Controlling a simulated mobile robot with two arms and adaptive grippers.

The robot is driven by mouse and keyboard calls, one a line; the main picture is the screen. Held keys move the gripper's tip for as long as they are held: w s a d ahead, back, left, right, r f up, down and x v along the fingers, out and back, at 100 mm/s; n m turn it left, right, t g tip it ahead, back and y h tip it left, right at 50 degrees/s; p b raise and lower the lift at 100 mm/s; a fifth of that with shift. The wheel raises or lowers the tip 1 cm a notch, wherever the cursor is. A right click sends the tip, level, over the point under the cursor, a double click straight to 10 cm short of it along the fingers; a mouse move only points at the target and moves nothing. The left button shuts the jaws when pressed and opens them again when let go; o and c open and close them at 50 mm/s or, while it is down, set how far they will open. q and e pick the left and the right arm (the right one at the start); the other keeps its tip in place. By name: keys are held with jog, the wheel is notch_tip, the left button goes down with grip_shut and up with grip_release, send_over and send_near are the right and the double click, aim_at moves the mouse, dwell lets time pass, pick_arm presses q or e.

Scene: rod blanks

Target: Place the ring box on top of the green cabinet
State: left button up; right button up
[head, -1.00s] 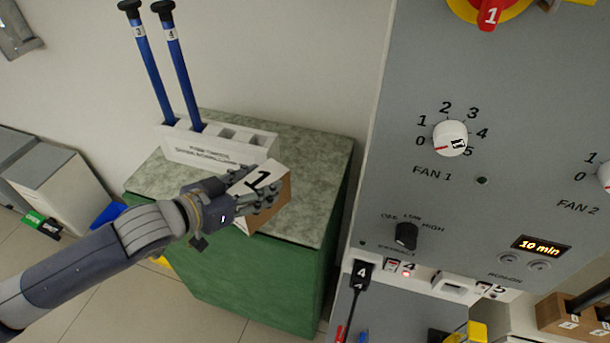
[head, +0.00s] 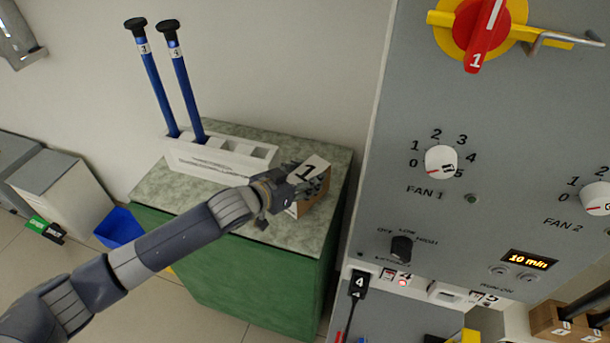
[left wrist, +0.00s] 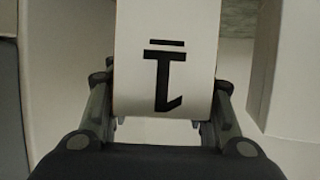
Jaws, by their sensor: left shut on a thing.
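The ring box (head: 309,172), a small brown box with a white face marked "1", is held in my left gripper (head: 300,190). In the left wrist view the box's white face (left wrist: 166,60) sits between the two fingers (left wrist: 160,125). The green cabinet (head: 240,270) has a mottled grey-green top (head: 165,190). The box is over the right part of that top; whether it touches the surface I cannot tell. My right gripper is not in view.
A white holder (head: 220,155) with two blue rods (head: 185,85) stands at the back of the cabinet top. A grey control panel (head: 480,120) with knobs rises close on the right. A blue bin (head: 118,228) stands on the floor at left.

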pick_arm(q)
jog(key=shift+f, duration=0.15)
jog(key=shift+f, duration=0.2)
jog(key=o, duration=1.2)
jog(key=shift+r, duration=0.2)
jog(key=b+v, duration=0.1)
jog(key=v, duration=1.1)
jog(key=shift+f, duration=0.1)
